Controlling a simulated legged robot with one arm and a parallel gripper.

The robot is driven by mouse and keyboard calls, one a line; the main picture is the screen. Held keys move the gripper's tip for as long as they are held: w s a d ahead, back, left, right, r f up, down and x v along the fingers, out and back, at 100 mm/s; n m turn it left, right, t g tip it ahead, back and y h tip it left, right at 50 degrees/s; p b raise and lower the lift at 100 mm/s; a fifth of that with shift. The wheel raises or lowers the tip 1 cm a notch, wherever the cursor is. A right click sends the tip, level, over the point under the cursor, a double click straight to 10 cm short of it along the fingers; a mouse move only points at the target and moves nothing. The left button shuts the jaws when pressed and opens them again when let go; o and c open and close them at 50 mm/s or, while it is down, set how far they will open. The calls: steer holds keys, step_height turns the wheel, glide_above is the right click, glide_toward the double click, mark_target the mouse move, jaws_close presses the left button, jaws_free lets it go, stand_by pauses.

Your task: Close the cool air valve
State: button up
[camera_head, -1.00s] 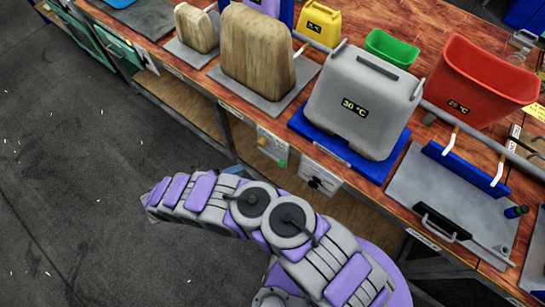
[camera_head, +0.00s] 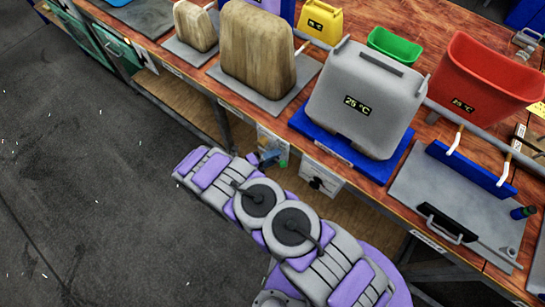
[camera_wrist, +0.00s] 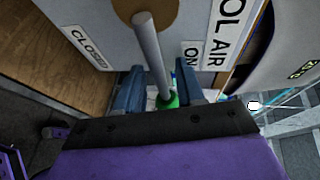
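The cool air valve shows in the wrist view as a grey lever (camera_wrist: 153,55) with a round tan pivot and a green tip (camera_wrist: 168,100). It lies between the "CLOSED" label (camera_wrist: 85,47) on the left and the "ON" label (camera_wrist: 190,55) on the right. My gripper (camera_wrist: 162,85) has one blue finger on each side of the lever near its green end. The fingers are apart, and a gap shows beside the lever. In the head view, my gripper (camera_head: 266,158) is at the valve panel (camera_head: 271,142) below the bench edge and partly hides it.
Another panel with a black knob (camera_head: 321,175) is to the right. A red bin (camera_head: 485,75) and a grey tray with a handle (camera_head: 450,210) lie farther right. The floor at left is clear.

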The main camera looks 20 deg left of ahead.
jaws_close()
stand_by(0.4)
